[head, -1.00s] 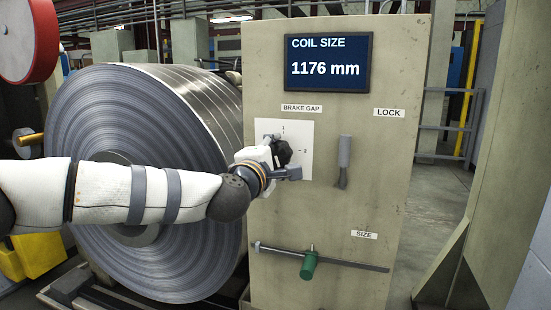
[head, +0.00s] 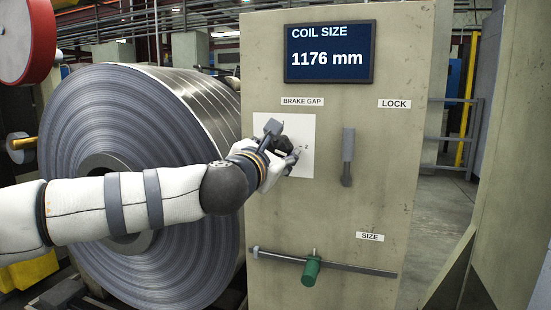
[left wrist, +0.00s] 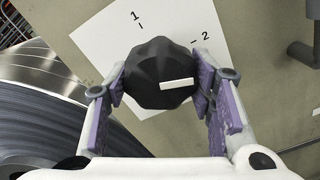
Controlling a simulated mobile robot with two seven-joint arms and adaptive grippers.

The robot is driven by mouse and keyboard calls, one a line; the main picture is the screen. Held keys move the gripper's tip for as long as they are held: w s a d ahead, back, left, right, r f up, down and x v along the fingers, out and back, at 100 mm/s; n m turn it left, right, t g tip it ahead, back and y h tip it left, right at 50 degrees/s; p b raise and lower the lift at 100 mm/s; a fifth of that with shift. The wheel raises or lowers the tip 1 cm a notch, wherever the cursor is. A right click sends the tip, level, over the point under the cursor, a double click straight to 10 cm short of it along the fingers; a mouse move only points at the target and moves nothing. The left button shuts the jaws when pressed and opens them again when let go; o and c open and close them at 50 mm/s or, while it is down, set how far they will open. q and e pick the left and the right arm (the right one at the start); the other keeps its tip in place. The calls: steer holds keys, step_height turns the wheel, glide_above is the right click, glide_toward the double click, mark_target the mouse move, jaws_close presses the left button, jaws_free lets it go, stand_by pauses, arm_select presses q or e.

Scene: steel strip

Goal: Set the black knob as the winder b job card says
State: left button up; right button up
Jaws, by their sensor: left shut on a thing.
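The black knob (left wrist: 150,72) sits on a white plate (left wrist: 98,48) marked 1 and 2. My left gripper (left wrist: 162,88) has its two purple-padded fingers on either side of the knob, shut on it. The knob's white pointer bar (left wrist: 177,84) runs to the right and slightly up in the left wrist view, on the 2 side; I cannot tell if it lines up exactly with the 2 mark. In the head view my left gripper (head: 281,145) hides most of the knob under the BRAKE GAP label (head: 302,101). No winder b job card is visible. My right gripper is not in view.
The panel (head: 400,70) has a COIL SIZE screen (head: 330,52) reading 1176 mm. A grey LOCK lever (head: 348,157) hangs down right of the plate. Below is a SIZE rail (head: 350,268) with a green handle (head: 311,270). A large steel coil (head: 80,140) stands left.

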arm_select(q)
steer(key=shift+n+b, duration=0.7)
steer(key=shift+n, duration=0.9)
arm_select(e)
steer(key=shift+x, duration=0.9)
arm_select(q)
steer(key=o, duration=1.2)
steer(key=shift+c, duration=0.2)
steer(key=v, duration=1.2)
